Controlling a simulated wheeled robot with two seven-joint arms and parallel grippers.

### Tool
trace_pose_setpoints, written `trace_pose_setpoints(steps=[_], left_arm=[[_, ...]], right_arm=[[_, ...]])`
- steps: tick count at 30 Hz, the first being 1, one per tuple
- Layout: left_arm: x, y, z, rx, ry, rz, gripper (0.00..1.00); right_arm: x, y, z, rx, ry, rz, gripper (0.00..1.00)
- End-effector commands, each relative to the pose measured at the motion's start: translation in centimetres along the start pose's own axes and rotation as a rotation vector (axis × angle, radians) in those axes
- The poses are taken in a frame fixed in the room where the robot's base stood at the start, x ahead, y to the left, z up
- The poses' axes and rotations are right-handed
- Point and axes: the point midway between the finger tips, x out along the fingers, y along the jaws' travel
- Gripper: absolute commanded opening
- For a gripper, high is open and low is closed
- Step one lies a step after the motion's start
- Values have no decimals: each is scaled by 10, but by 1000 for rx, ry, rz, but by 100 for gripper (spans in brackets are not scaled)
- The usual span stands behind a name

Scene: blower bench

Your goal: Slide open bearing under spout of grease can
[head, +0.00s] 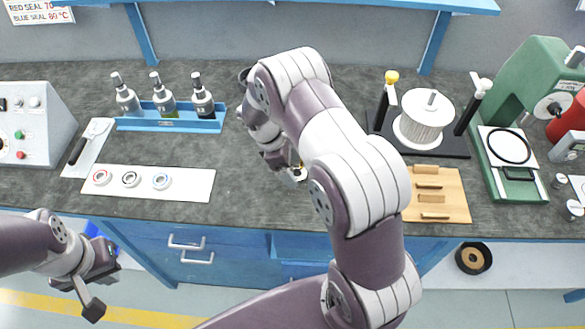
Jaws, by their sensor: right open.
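Three ring-shaped bearings lie in a row on a white strip: one with a red ring (102,177), one dark-ringed (131,179) and one blue-ringed (161,181). I cannot tell for sure which is the open bearing. My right gripper (296,174) is open, low over the mid-bench, with a small brass-coloured part beside its fingers. My forearm and wrist hide most of that spot. I cannot make out a grease can; it may be behind my arm. My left gripper (76,297) is open and empty, over the floor in front of the bench.
A blue tray (170,125) holds three bottles. A spool stand (424,117), a wooden block with slots (437,190) and a green press (520,90) stand to the right.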

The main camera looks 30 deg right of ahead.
Motion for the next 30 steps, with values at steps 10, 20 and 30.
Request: trace_pose_setpoints(steps=[10, 20, 30], left_arm=[[0, 0, 0, 0, 0, 0, 0], [0, 0, 0, 0, 0, 0, 0], [0, 0, 0, 0, 0, 0, 0]], right_arm=[[9, 0, 0, 0, 0, 0, 81], [9, 0, 0, 0, 0, 0, 57], [8, 0, 0, 0, 0, 0, 80]])
